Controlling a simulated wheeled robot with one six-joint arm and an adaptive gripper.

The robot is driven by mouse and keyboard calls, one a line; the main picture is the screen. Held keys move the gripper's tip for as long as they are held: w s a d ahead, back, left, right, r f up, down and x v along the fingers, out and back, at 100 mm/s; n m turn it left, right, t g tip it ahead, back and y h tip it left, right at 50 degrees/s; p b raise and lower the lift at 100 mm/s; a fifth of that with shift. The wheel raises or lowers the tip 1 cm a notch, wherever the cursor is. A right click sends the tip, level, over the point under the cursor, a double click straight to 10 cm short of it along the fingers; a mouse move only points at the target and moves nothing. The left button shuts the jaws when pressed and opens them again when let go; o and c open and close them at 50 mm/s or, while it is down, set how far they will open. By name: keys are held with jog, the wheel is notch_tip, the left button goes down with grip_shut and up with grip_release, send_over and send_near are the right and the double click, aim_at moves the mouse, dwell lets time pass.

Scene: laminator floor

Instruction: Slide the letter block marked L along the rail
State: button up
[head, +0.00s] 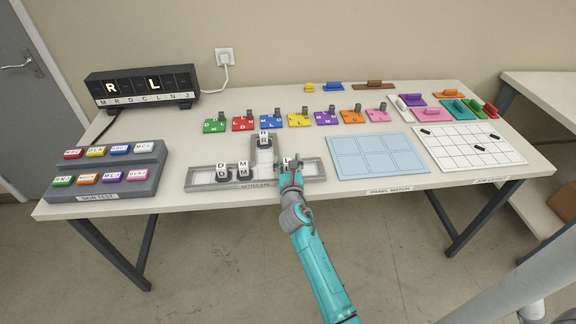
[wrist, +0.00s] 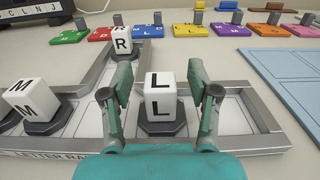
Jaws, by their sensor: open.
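The letter block marked L (wrist: 161,97) is a white cube on a dark base, standing upright on the grey letter rail (head: 205,187), right of the junction. My gripper (wrist: 157,95) is open, with one finger on each side of the L block; I cannot tell whether either touches it. In the head view my gripper (head: 290,168) hides most of the block. The R block (wrist: 121,40) stands in the rail's back branch. The M block (head: 243,169) and D block (head: 222,170) stand in the left part of the rail.
A stepped grey sign stand (head: 140,184) is at the left. Coloured letter plates (head: 299,119) line up behind the rail. A light blue panel mat (head: 376,156) lies right of the rail.

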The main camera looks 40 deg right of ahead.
grip_shut()
jog(key=shift+w+a, duration=0.1)
jog(key=shift+a, duration=0.05)
